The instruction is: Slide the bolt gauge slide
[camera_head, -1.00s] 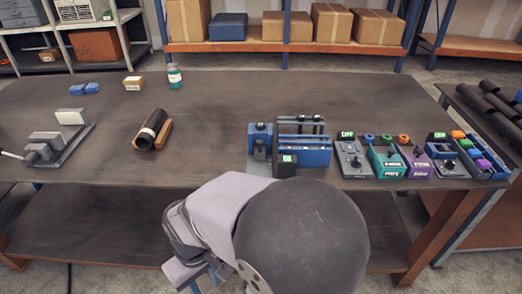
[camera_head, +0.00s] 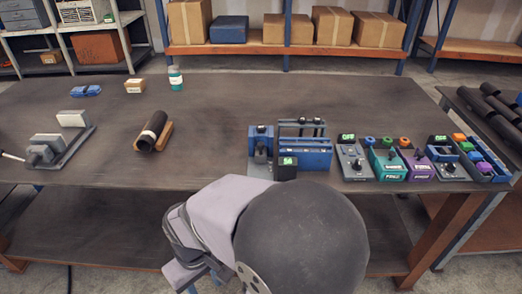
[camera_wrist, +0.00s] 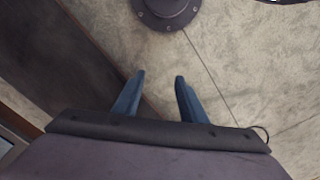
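A blue and grey fixture (camera_head: 305,159) with upright posts, a dark rail and a small green-lit display stands on the table, right of centre near the front edge. I cannot tell for sure which part is the bolt gauge slide. My gripper (camera_wrist: 158,82) shows two blue fingers, apart and with nothing between them, in the wrist view. Bare concrete floor lies beyond them. In the head view my arm is in front of the table, below the fixture, and the fingertips cannot be made out clearly. The gripper is apart from the fixture.
A row of control boxes (camera_head: 387,160) stands right of the fixture. A dark pipe (camera_head: 153,130) lies in a brown cradle on the left. A grey clamp-like device (camera_head: 60,149) is farther left. The table (camera_head: 220,125) is clear in the middle.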

